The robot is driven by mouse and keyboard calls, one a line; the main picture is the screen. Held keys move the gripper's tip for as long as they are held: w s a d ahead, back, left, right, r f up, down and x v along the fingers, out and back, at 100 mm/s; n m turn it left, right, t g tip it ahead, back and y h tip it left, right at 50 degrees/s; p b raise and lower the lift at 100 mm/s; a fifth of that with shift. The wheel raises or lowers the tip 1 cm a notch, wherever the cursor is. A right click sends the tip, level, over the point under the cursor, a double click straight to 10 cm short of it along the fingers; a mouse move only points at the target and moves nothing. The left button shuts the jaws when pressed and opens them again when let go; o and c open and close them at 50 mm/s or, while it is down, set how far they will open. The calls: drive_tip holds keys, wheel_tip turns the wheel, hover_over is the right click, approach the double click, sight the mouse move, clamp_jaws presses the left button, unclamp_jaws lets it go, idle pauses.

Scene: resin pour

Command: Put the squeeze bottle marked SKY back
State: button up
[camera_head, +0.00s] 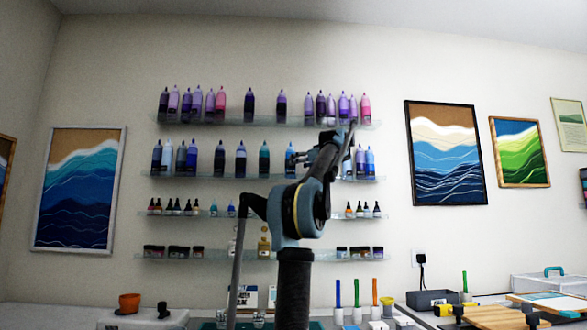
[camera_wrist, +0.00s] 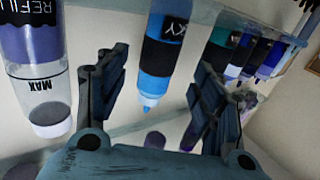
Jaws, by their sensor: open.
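The SKY squeeze bottle (camera_wrist: 157,75) has light blue ends and a black label, on which "KY" is readable. The wrist view is upside down, so its blue nozzle points down in the picture. It shows in the gap between the spread fingers of my gripper (camera_wrist: 155,88), with no finger visibly touching it. In the head view a blue bottle (camera_head: 290,160), probably the same one, stands upright on the second glass shelf (camera_head: 215,178), just left of my gripper (camera_head: 312,150). My gripper is open; its fingertips are hard to make out there.
In the wrist view a clear bottle marked REFILL and MAX (camera_wrist: 35,70) is close on the left. Darker bottles (camera_wrist: 245,55) stand on the right. More bottles (camera_head: 200,105) line the top shelf; small droppers and jars fill the lower ones. A cluttered worktop (camera_head: 470,315) lies below.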

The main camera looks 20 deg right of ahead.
drive_tip(key=v, duration=0.4)
drive_tip(key=shift+s+d, duration=0.1)
drive_tip(key=shift+s, duration=0.2)
